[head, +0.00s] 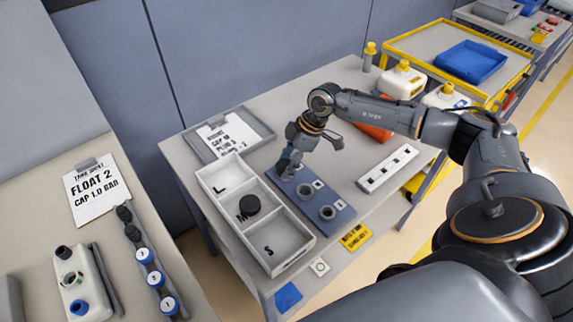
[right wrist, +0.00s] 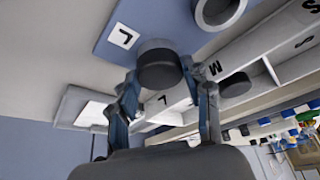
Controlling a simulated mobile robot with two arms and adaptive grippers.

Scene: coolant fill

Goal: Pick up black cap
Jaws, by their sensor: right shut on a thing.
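My right gripper (head: 287,166) is shut on a black cap (right wrist: 160,68), seen between its fingers (right wrist: 163,95) in the right wrist view. The held cap is over the far end of the blue board (head: 330,228), beside the L label (right wrist: 122,36). I cannot tell whether it touches the board. The L and S compartments look empty. My left gripper is not in view.
Grey ring parts (head: 327,212) sit on the blue board. A clipboard sheet (head: 229,135) lies behind the tray. A white strip (head: 388,168) lies to the right of the board. White jugs with yellow caps (head: 403,82) stand at the back right. A side bench is on the left.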

